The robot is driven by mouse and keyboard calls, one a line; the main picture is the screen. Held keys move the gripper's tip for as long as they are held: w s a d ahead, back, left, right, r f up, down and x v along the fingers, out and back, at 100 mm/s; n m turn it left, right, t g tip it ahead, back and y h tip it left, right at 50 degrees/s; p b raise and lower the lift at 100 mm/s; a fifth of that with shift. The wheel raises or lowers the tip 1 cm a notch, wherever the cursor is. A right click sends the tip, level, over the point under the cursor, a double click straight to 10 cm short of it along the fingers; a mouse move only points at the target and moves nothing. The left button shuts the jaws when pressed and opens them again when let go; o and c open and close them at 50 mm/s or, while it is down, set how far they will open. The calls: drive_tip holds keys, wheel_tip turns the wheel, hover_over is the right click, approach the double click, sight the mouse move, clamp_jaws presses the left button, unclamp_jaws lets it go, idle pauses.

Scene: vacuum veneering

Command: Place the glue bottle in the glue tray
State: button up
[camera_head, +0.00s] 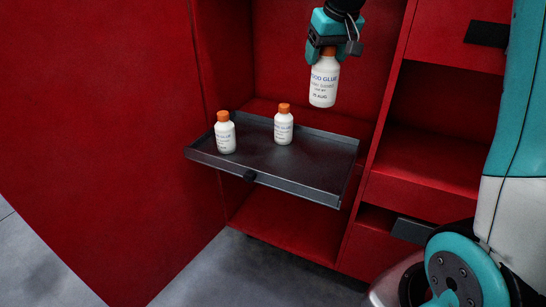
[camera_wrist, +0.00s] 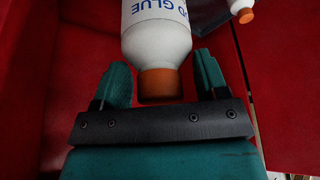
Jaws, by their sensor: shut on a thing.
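My gripper (camera_head: 326,50) is shut on the orange cap of a white glue bottle (camera_head: 323,82). The bottle hangs upright above the back right part of the dark grey glue tray (camera_head: 300,176), clear of its surface. In the wrist view the held bottle (camera_wrist: 157,32) has its cap between the two fingers of my gripper (camera_wrist: 162,84). Two similar glue bottles stand upright in the tray, one at the left (camera_head: 225,136) and one near the middle back (camera_head: 284,128). Part of another bottle with an orange cap (camera_wrist: 245,15) shows at the top right of the wrist view.
The tray juts out of a red cabinet (camera_head: 130,120), with a small dark knob (camera_head: 250,175) at its front edge. Red walls stand left of and behind the tray. A divider and open compartments (camera_head: 440,115) are to the right. The tray's right half is bare.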

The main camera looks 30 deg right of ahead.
sight(322, 70)
drive_tip(key=f+b, duration=0.1)
drive_tip(key=f, duration=0.1)
drive_tip(key=f+b, duration=0.1)
drive_tip(key=f, duration=0.1)
drive_tip(key=shift+w+a, duration=0.15)
drive_tip(key=shift+a, duration=0.05)
wheel_tip(322, 70, down, 19)
drive_tip(key=b, duration=0.2)
drive_tip(key=shift+f, duration=0.15)
drive_tip(key=o, duration=1.4)
